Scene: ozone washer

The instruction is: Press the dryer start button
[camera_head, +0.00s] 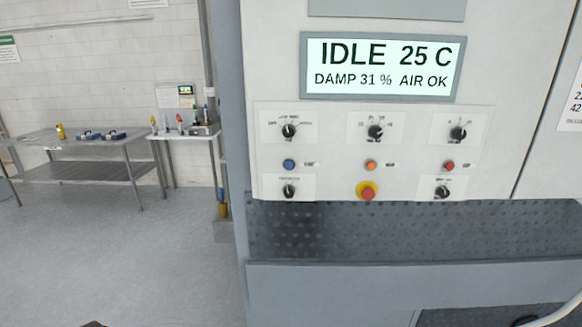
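The machine's control panel (330,180) fills the upper right of the head view. Its display (382,67) reads IDLE 25 C, DAMP 31 %, AIR OK. Below it is a row of three small round buttons: a blue button (289,164) at left, an orange button (371,165) in the middle and a red button (448,165) at right. The labels beside them are too small to read, so I cannot tell which is the dryer start button. Neither gripper can be made out in view.
Several black knobs, one of them the top middle knob (376,131), surround the buttons. A red mushroom button (368,193) on yellow sits below the orange one. A dark textured ledge (420,230) runs beneath the panel. Metal tables (85,171) stand far left; the grey floor between is clear.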

